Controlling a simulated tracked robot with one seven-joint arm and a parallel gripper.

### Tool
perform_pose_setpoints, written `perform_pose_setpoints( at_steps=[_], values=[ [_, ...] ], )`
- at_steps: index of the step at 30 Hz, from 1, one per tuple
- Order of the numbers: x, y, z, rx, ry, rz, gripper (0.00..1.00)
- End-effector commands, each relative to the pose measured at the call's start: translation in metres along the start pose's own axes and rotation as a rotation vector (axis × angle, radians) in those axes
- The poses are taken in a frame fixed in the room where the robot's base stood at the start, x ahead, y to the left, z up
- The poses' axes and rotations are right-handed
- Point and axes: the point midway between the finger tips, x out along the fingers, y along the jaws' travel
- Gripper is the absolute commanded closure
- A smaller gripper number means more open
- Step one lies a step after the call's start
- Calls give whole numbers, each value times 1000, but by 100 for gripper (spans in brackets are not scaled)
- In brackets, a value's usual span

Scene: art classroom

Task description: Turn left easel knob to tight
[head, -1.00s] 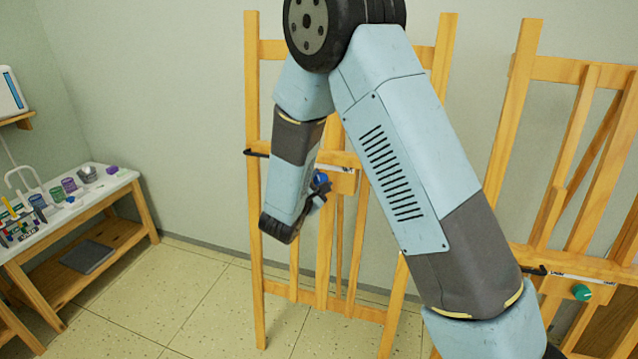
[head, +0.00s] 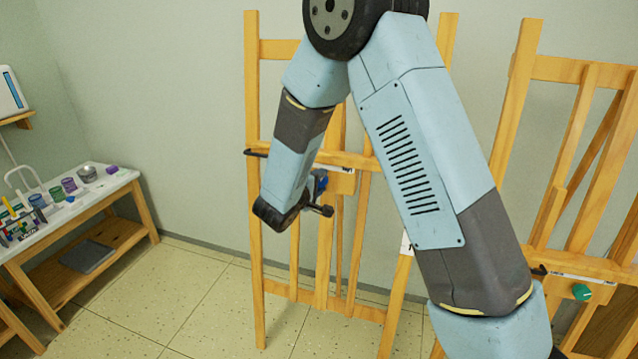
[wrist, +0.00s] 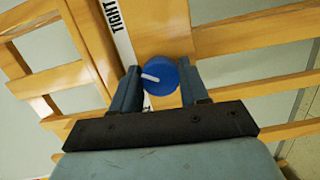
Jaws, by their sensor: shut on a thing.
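The left easel (head: 252,220) stands against the wall in the head view, partly hidden by my arm. In the wrist view its blue round knob (wrist: 165,70) sits on the wooden crosspiece, with a white pointer mark directed left toward a white label strip (wrist: 122,32). The word TIGHT reads at the upper end of the strip; its lower part is partly covered by a finger. My gripper (wrist: 160,86) is shut on the knob, one finger on each side. In the head view my gripper (head: 321,195) is at the easel's crosspiece, and the knob is hard to make out there.
A second easel (head: 523,100) with a green knob (head: 581,292) stands at the right. A white-topped table (head: 90,205) with paint jars and pens is at the left. The tiled floor (head: 200,290) between table and left easel is clear.

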Motion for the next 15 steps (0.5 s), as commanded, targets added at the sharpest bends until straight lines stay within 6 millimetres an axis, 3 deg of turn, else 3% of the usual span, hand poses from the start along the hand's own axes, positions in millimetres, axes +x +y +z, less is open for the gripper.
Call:
perform_pose_setpoints(
  at_steps=[15],
  values=[
    [1, 0, 2, 373, -4, -65, 86]
  ],
)
